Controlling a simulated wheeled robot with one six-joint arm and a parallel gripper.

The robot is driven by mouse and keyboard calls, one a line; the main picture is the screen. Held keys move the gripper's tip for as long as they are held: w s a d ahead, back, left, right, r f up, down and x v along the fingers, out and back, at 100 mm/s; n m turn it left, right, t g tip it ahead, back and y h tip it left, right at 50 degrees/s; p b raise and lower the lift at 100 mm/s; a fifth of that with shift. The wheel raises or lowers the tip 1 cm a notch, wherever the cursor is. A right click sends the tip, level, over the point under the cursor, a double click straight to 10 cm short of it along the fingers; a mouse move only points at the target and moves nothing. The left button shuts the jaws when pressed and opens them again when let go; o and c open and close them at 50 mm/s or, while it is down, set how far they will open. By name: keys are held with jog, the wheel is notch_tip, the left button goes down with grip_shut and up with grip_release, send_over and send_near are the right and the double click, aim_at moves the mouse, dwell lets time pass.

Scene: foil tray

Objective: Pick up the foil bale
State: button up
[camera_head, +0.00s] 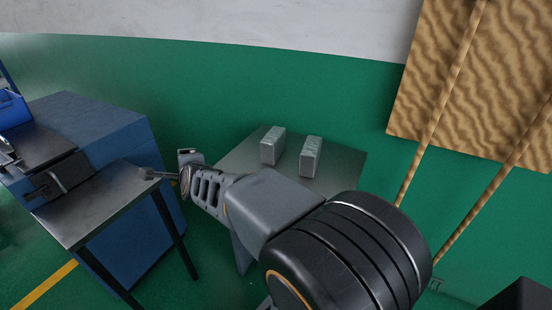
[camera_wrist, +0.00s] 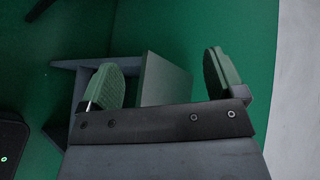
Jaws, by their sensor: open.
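Two silvery, block-shaped foil bales stand side by side on a grey metal table in the head view, a left bale (camera_head: 272,146) and a right bale (camera_head: 311,157). I cannot tell which of them is meant. My gripper (camera_head: 168,165) is left of the table and apart from both bales. In the wrist view my gripper (camera_wrist: 164,80) is open, with its two green-padded fingers wide apart and nothing held. Neither bale shows in the wrist view. A grey panel shows beyond the fingers there.
The table (camera_head: 240,156) has bare metal around the bales; my arm covers its near part. At left stand a blue cabinet (camera_head: 108,122) and a metal-topped bench (camera_head: 95,212) with dark equipment. A brown patterned board (camera_head: 430,90) is at right. Green floor lies between.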

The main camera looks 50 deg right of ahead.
jog(key=d+f+m+h+b, duration=0.3)
jog(key=d+m+h, duration=0.3)
jog(key=d+m, duration=0.4)
jog(key=m+g+h+b, duration=0.3)
jog(key=m+g+h, duration=0.4)
jog(key=m, duration=0.9)
send_near(270, 138)
jog(key=d, duration=0.2)
jog(key=w+d+f, duration=0.1)
jog(key=shift+m+h, duration=0.3)
jog(key=shift+h, duration=0.1)
jog(key=shift+p+x, duration=0.5)
jog(key=shift+x, duration=2.85)
jog(key=shift+r, duration=0.1)
jog(key=c, duration=1.2)
jog(key=shift+r, duration=0.1)
